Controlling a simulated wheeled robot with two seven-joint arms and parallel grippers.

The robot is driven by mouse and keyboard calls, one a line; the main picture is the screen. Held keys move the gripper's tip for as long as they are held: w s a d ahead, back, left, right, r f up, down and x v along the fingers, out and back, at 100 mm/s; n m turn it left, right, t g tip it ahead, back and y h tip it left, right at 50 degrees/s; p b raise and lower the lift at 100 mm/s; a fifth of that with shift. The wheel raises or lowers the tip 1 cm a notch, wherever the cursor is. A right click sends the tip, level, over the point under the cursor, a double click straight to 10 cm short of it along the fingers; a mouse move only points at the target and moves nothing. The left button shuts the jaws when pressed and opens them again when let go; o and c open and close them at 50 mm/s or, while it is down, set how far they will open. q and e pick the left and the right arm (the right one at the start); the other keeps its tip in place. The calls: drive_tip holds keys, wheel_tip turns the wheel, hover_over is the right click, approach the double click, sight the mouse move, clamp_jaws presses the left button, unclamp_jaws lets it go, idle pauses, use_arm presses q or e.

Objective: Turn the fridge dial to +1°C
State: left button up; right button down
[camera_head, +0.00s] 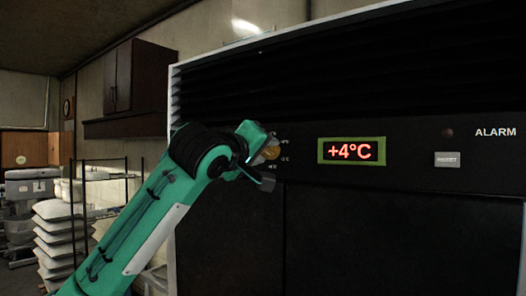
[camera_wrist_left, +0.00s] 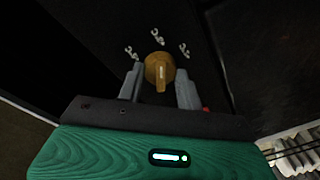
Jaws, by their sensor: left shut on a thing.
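The fridge dial (camera_wrist_left: 158,70) is a brown-gold knob on the dark fridge panel, with small white temperature marks around it, too small to read surely. In the head view the dial (camera_head: 271,152) shows only partly behind my gripper. The display (camera_head: 351,151) reads +4°C in red on a green-framed screen. My left gripper (camera_wrist_left: 160,82) has one grey finger on each side of the dial and is shut on it. In the head view my left gripper (camera_head: 264,165) is at the panel's left part. My right gripper is not in view.
A grey button (camera_head: 447,159) and a dark round lamp (camera_head: 447,132) next to the word ALARM are on the panel's right. Black louvres (camera_head: 340,70) run above the panel. At the left stand a rack (camera_head: 100,185), stacked white sacks (camera_head: 55,240) and a wall cupboard (camera_head: 137,78).

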use_arm(q)
drive_tip(key=shift+f+m, duration=0.1)
drive_tip(key=shift+m, duration=0.2)
drive_tip(key=shift+f+m+b, duration=0.1)
drive_tip(key=shift+m+b, duration=0.35)
drive_tip(key=shift+m, duration=0.55)
drive_tip(key=m, duration=0.2)
drive_tip(key=shift+m+b, duration=0.3)
drive_tip(key=shift+m, duration=0.1)
drive_tip(key=m+h, duration=0.1)
drive_tip(key=m, duration=0.2)
drive_tip(key=shift+m, duration=2)
drive_tip(key=shift+h, duration=0.3)
drive_tip(key=o, duration=1)
